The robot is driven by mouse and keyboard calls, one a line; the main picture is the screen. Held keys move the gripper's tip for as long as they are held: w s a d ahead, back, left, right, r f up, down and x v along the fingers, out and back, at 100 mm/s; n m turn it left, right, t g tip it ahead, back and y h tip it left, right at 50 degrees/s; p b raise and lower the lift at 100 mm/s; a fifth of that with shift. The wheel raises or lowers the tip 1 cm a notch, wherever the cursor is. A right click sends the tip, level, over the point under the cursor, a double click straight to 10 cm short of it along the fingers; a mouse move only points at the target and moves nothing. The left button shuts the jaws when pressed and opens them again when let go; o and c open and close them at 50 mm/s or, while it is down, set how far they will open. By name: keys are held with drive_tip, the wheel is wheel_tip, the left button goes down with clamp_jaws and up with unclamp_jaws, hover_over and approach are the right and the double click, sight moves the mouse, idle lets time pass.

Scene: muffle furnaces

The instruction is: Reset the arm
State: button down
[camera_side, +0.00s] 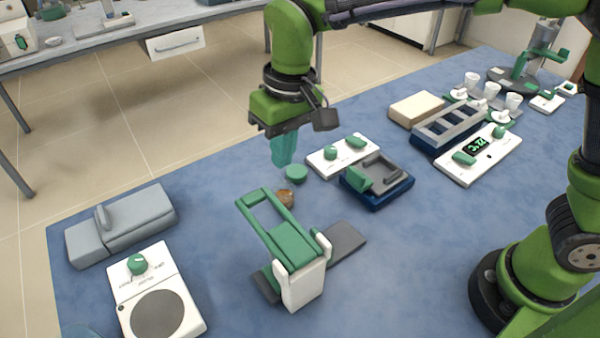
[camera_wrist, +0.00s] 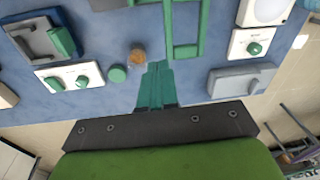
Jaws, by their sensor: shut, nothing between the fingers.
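My gripper (camera_side: 284,150) points down above the blue table (camera_side: 430,230) in the side view. Its teal fingers are together and hold nothing. In the wrist view the closed fingers (camera_wrist: 157,82) reach up from the dark gripper body. A green round lid or disc (camera_side: 296,173) and a small brown round item (camera_side: 285,198) lie near and below the fingertips. Both also show in the wrist view, the green disc (camera_wrist: 117,74) left of the fingers and the brown item (camera_wrist: 137,56) near their tips.
A white-and-green device with a raised arm (camera_side: 300,265) stands in front of my gripper. A white control panel (camera_side: 343,154) and a dark blue unit (camera_side: 378,182) lie to the right. A grey box (camera_side: 122,225) and a white dial plate (camera_side: 157,300) are at left.

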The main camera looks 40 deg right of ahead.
drive_tip(key=s+d+r+m+t, duration=0.1)
drive_tip(key=s+d+t, duration=0.1)
drive_tip(key=s+d, duration=0.2)
drive_tip(key=s+d+r+m+t, duration=0.1)
drive_tip(key=s+d, duration=0.3)
drive_tip(key=d, duration=0.7)
drive_tip(key=s+d+r+m+t+y, duration=0.1)
drive_tip(key=s+d+r+m+t, duration=0.1)
drive_tip(key=s+d, duration=0.3)
drive_tip(key=shift+d+m+t, duration=0.5)
drive_tip(key=shift+d+t, duration=0.3)
drive_tip(key=shift+d, duration=0.35)
